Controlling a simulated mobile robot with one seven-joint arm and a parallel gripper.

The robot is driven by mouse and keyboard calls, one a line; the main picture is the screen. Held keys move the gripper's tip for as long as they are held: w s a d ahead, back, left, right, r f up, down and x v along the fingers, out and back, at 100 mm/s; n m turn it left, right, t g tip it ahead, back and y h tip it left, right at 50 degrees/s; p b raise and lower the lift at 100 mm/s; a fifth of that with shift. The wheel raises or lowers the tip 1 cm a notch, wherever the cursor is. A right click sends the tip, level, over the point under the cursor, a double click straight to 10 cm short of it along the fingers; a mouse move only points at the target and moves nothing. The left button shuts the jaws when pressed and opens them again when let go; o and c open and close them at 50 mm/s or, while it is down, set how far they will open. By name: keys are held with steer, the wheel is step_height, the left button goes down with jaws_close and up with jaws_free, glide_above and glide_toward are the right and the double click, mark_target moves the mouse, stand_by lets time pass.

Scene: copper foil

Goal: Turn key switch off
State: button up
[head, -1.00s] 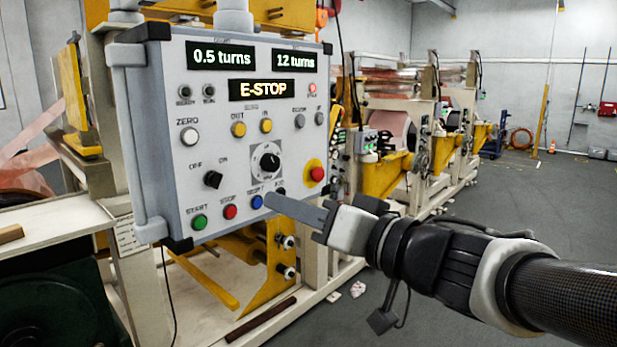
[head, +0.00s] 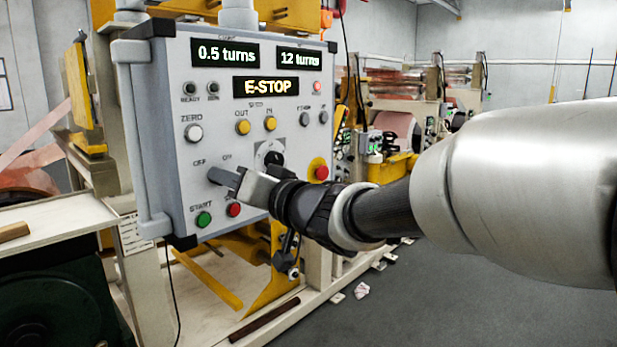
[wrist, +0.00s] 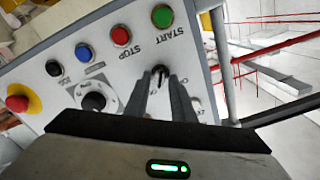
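The key switch (wrist: 160,71) is a small black knob by the OFF and ON labels on the grey control panel (head: 170,120). In the head view my fingers hide it. My gripper (head: 223,177) is at the panel face, at the switch's place. In the wrist view, where the panel appears upside down, my gripper (wrist: 157,82) has its two fingers apart, one on each side of the switch. I cannot tell whether either finger touches it. The switch's exact angle is unclear.
The green start button (head: 204,219) and red stop button (head: 234,209) sit just below my gripper. A black dial (head: 271,155) and a red emergency button (head: 321,172) on yellow are to its right. The panel's display (head: 266,86) reads E-STOP.

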steer(key=shift+w+a, duration=0.15)
steer(key=shift+a, duration=0.05)
jaws_close()
stand_by(0.3)
steer(key=n+b, duration=0.4)
steer(key=n, duration=0.7)
steer(key=shift+n, duration=0.4)
steer(key=shift+b, duration=0.3)
